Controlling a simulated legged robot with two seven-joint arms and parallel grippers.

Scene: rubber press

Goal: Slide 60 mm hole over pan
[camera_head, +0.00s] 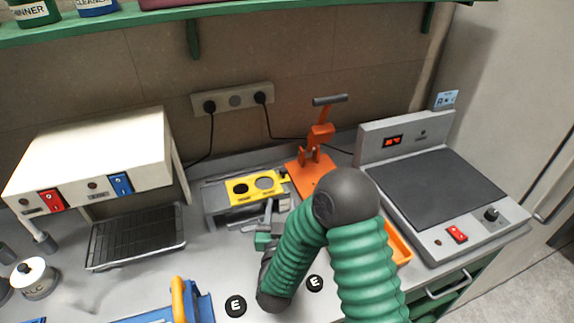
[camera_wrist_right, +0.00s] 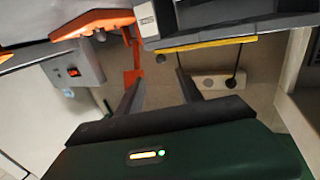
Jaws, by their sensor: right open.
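The yellow slide plate (camera_head: 253,197) lies across the top of a grey block-like stand (camera_head: 215,200) in the head view. It has two round holes. The left hole shows dark, and the right, larger hole shows grey inside. Its size labels are too small to read. I cannot make out the pan separately. The yellow edge of the plate (camera_wrist_right: 205,44) shows near the top of the wrist view. My right gripper (camera_head: 264,216) is in front of the stand, just below the plate. Its fingers (camera_wrist_right: 158,80) are apart with nothing between them. My left gripper is not in view.
An orange lever press (camera_head: 312,176) stands right of the stand, partly behind my right arm. A hot plate (camera_head: 440,185) is further right. A white box (camera_head: 90,150) and black grid tray (camera_head: 135,238) are left. A blue yellow-handled item (camera_head: 180,300) sits at front.

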